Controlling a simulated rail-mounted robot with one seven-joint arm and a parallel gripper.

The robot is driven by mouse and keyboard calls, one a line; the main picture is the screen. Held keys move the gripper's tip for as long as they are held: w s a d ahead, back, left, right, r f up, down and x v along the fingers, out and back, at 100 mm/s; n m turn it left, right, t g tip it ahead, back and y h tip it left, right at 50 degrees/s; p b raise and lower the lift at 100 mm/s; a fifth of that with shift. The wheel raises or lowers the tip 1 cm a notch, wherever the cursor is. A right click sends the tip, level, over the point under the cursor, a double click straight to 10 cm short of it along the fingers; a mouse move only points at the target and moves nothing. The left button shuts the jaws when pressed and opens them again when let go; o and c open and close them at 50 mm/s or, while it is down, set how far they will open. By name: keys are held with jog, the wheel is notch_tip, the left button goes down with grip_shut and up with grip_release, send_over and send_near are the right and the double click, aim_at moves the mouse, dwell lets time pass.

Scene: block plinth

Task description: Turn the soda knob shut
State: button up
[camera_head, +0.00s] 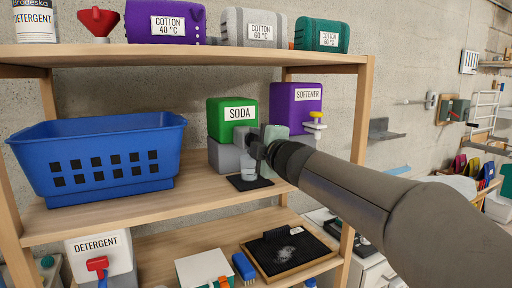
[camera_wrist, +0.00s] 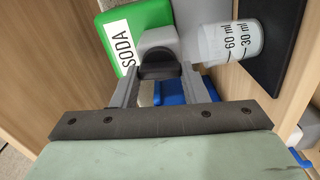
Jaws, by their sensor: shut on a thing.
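The soda dispenser (camera_head: 232,113) is a green box with a white SODA label on the middle shelf. In the wrist view its green body (camera_wrist: 152,16) is at the top. The dark soda knob (camera_wrist: 157,62) sits on a light grey spout, between my two fingers. My gripper (camera_wrist: 160,76) is shut on the soda knob, one finger on each side. In the head view my gripper (camera_head: 258,148) hides the knob. A clear measuring cup (camera_wrist: 231,43) marked 60 ml and 30 ml is below the spout; its contents are unclear. It stands on a black pad (camera_head: 250,184).
A blue basket (camera_head: 100,150) fills the shelf's left side. A purple softener dispenser (camera_head: 296,100) with a yellow knob is just right of the soda. The upper shelf (camera_head: 190,54) is above my gripper, and a wooden post (camera_head: 359,125) is beside my arm.

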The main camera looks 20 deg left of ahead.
jog(key=shift+f+n, duration=0.1)
jog(key=shift+n, duration=0.5)
jog(key=o, duration=1)
jog(key=b+v, duration=0.1)
jog(key=v, duration=1.6)
jog(key=shift+s+d, duration=0.15)
